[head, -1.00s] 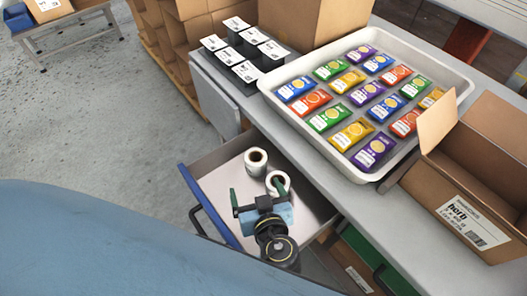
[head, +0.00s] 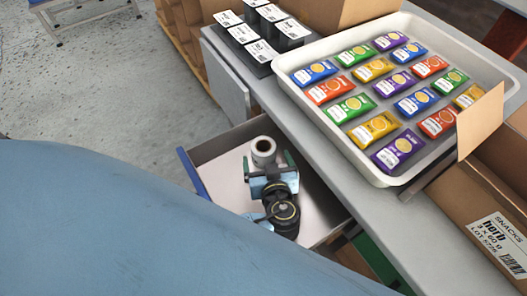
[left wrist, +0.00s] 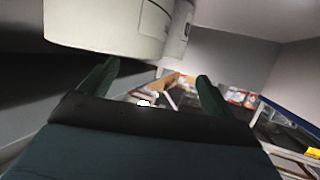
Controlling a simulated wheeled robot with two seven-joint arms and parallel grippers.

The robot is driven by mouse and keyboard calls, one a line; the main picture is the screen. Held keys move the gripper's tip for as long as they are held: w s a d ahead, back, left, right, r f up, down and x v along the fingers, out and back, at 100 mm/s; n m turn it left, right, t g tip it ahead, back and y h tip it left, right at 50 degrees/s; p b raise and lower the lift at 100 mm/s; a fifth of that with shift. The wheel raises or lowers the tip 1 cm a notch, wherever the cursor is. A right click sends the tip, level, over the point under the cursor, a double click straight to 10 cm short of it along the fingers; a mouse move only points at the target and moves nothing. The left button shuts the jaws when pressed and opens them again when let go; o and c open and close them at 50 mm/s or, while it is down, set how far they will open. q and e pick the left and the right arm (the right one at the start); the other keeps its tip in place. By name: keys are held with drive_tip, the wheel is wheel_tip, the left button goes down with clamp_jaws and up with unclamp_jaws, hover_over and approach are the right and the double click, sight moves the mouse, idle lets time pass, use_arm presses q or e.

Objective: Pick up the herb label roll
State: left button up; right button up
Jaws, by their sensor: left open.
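A white label roll (head: 263,149) stands in the open drawer (head: 222,185), near its back. My left gripper (head: 269,168) is over the drawer, open, with its green fingers pointing toward the rolls. In the left wrist view, a pale roll (left wrist: 105,22) looms close at the upper left, above the left finger. Part of a second roll (left wrist: 179,30) shows behind it. The open fingers (left wrist: 157,72) have nothing clearly between them. In the head view the second roll is hidden behind the gripper. I cannot read which roll is the herb one. My right gripper is out of view.
The drawer walls surround the gripper closely, below the grey worktop (head: 330,165).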

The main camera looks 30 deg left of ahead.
sight(262, 141)
use_arm(q)
drive_tip(key=x, duration=0.5)
drive_tip(key=shift+f, duration=0.25)
drive_tip(key=shift+c, duration=0.4)
drive_tip(key=shift+d, duration=0.1)
drive_tip(key=c, duration=1)
drive_tip(key=shift+c, duration=0.4)
drive_tip(key=shift+r, duration=0.15)
